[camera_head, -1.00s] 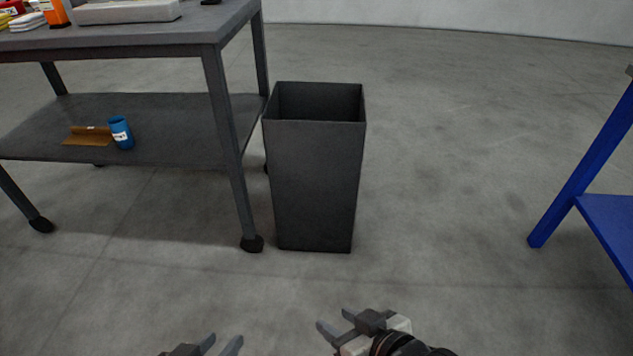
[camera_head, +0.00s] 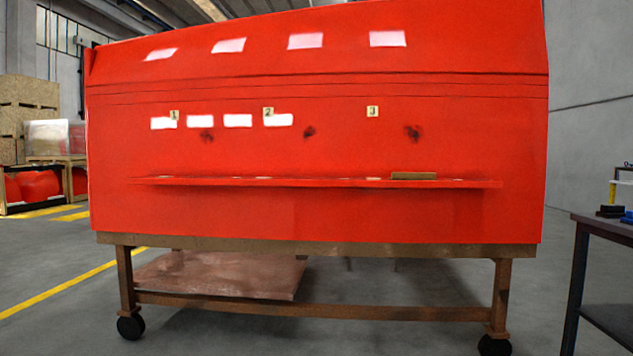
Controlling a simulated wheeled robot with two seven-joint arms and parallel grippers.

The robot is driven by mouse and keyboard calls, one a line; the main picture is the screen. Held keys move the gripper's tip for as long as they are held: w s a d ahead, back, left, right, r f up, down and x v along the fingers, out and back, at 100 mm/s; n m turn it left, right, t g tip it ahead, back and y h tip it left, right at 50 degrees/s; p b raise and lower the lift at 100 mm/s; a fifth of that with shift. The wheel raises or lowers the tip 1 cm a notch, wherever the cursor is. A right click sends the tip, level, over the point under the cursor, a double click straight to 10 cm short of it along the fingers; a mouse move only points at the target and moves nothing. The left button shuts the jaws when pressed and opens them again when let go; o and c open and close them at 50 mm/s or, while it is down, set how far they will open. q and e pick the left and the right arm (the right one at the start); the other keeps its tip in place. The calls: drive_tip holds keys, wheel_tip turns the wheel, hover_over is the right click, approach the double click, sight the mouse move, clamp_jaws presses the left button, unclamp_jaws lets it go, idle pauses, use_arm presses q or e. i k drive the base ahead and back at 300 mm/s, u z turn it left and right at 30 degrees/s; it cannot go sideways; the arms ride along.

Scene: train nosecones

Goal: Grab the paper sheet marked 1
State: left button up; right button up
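The small yellowish paper sheet marked 1 (camera_head: 174,115) is on the upright face of the large red nosecone (camera_head: 350,220), at its left side. A similar sheet marked 2 (camera_head: 268,112) is near the middle, and one marked 3 (camera_head: 372,111) is further right. A dark smudge shows on the red face below and to the right of each sheet. Neither of my grippers shows in the head view now, so their state cannot be seen.
The nosecone rests on a brown wheeled frame (camera_head: 400,312). A narrow red ledge (camera_head: 320,182) juts out below the sheets, with a brown block (camera_head: 414,176) on it. A dark table (camera_head: 600,228) stands at right. Wooden crates (camera_head: 28,92) are at far left.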

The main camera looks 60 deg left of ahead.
sight(394, 175)
drive_tip(key=z, duration=0.85)
drive_tip(key=k, duration=0.25)
drive_tip(key=u, duration=2.4)
drive_tip(key=i, duration=0.8)
drive_tip(key=z, duration=0.2)
